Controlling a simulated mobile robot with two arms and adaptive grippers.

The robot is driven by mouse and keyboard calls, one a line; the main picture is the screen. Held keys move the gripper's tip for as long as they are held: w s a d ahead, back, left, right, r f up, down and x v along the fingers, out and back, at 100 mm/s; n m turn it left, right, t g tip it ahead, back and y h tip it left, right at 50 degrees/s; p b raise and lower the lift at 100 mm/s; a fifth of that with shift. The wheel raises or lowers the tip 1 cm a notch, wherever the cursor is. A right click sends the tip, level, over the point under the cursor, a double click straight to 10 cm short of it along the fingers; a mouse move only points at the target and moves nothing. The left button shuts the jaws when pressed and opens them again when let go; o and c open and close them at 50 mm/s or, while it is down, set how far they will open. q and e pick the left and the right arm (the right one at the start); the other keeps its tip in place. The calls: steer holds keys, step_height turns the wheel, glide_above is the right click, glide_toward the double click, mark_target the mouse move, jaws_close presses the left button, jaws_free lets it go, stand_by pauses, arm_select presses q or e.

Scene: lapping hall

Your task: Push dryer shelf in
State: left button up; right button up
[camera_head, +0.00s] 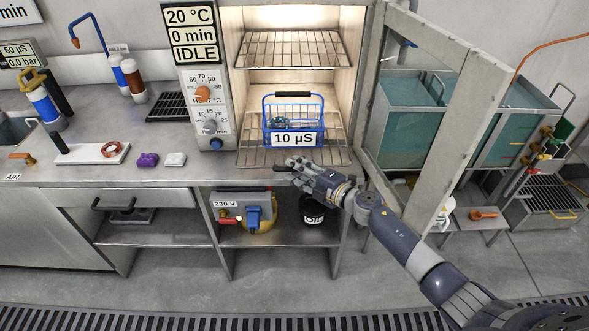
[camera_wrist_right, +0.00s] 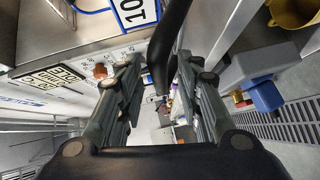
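The dryer (camera_head: 197,84) stands on the bench with its display reading 20 °C, 0 min, IDLE. Its glazed door (camera_head: 440,50) is open to the right. The lower wire shelf (camera_head: 250,157) extends forward out of the lit chamber and carries a blue basket (camera_head: 321,115) labelled 10 µS. My right gripper (camera_head: 292,174) is at the shelf's front edge. In the right wrist view a black handle bar (camera_wrist_right: 165,55) lies between the spread fingers of this gripper, with gaps showing beside it; contact is unclear. My left gripper is out of view.
An upper wire shelf (camera_head: 290,50) is empty. A white tray (camera_head: 92,153), a purple item (camera_head: 148,159) and a pale block (camera_head: 175,159) lie on the bench to the left. Below are a yellow-and-blue unit (camera_head: 254,217) and a dark container (camera_head: 313,222). The door stands close to my right arm.

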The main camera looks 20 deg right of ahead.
steer(key=shift+w+a, duration=0.25)
steer(key=shift+w+f, duration=0.1)
steer(key=shift+w, duration=0.1)
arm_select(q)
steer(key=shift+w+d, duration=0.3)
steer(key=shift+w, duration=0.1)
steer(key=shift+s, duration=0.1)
arm_select(e)
steer(key=c, duration=0.8)
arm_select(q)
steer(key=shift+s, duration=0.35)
